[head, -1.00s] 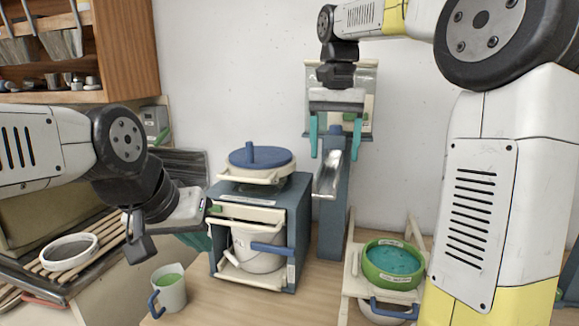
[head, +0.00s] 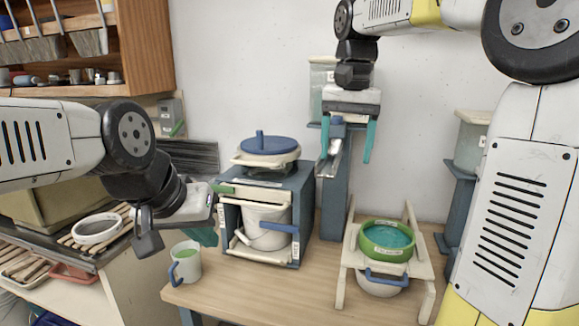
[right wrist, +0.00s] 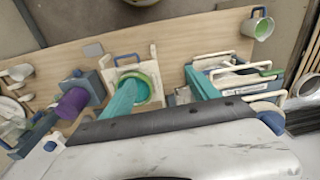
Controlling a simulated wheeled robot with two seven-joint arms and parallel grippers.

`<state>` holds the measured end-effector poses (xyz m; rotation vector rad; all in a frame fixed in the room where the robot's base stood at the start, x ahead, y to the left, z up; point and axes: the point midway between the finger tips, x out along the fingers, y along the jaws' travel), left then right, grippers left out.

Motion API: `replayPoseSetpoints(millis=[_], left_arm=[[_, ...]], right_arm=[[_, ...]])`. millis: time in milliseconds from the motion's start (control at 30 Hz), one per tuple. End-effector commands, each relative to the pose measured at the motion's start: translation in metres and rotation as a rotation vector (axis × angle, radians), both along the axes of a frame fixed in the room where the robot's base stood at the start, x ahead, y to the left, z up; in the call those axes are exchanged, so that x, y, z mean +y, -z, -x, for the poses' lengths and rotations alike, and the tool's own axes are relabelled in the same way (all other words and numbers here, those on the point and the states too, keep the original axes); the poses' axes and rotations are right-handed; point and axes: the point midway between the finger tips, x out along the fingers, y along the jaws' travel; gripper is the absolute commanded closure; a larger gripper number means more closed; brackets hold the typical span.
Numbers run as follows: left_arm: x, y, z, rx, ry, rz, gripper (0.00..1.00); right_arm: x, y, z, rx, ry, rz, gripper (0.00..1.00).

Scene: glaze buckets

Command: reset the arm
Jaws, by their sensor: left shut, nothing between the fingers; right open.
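My right gripper (head: 348,140) hangs fingers down in the upper middle of the head view, open and empty, in front of a blue stand (head: 335,205) with a metal chute. In the right wrist view its two teal fingers (right wrist: 165,98) are spread apart above the table, with nothing between them. My left gripper (head: 205,228) is at the left of the head view, beside the blue bucket cabinet (head: 303,215). Its teal fingers are partly hidden behind its own body. It is shut and holds nothing visible.
A green bowl (head: 387,253) of teal glaze sits on a cream stand (head: 425,268), above a white pot. A mug with green contents (head: 186,262) stands at the table's left front. A blue-lidded sieve (head: 267,146) tops the cabinet. The wooden table (head: 315,290) is clear in front.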

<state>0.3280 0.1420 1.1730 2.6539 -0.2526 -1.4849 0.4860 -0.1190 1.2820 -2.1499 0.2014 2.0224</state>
Motion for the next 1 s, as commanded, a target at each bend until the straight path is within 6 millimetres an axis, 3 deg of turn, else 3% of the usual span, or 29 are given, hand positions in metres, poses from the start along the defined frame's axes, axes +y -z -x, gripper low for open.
replayPoseSetpoints(millis=[367, 700, 833, 1000], left_arm=[[0.0, 0.0, 0.0, 0.0, 0.0, 0.0, 1.0], [0.0, 0.0, 0.0, 0.0, 0.0, 0.0, 1.0], [0.0, 0.0, 0.0, 0.001, 0.0, 0.0, 1.0], [0.0, 0.0, 0.0, 0.0, 0.0, 0.0, 1.0]], right_arm=[[-0.014, 0.019, 0.054, -0.151, -0.1, -0.047, 0.31], [-0.024, 0.084, 0.137, -0.424, -0.235, -0.086, 0.31], [-0.024, 0.102, 0.153, -0.485, -0.259, -0.087, 0.31], [-0.024, 0.11, 0.158, -0.509, -0.27, -0.086, 0.31]])
